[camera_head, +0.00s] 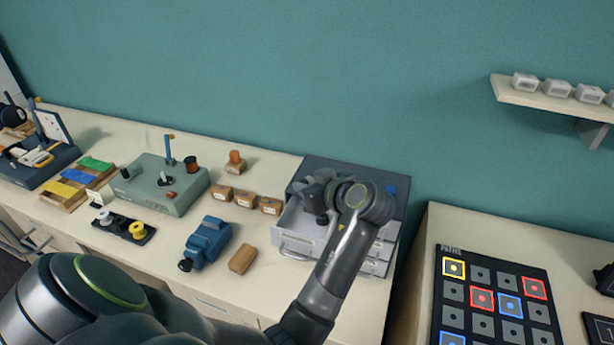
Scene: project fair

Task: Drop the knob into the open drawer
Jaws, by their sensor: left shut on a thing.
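A grey drawer cabinet (312,165) with a dark blue-grey top stands at the right end of the bench. Its open drawer (283,240) sticks out to the front left, light grey inside. My left gripper (321,212) is over this drawer, pointing down, with my wrist to its right. It is shut on a small dark thing at its fingertips, seemingly the knob (322,219), mostly hidden by the fingers. I cannot tell how far it is above the drawer floor. My right gripper does not show.
A blue machine (208,241) and a wooden block (242,259) lie left of the drawer. Several small wooden boxes (246,198) stand behind them. A green-grey control box (160,186) is further left. A button panel (494,300) lies on the right table, beyond a gap.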

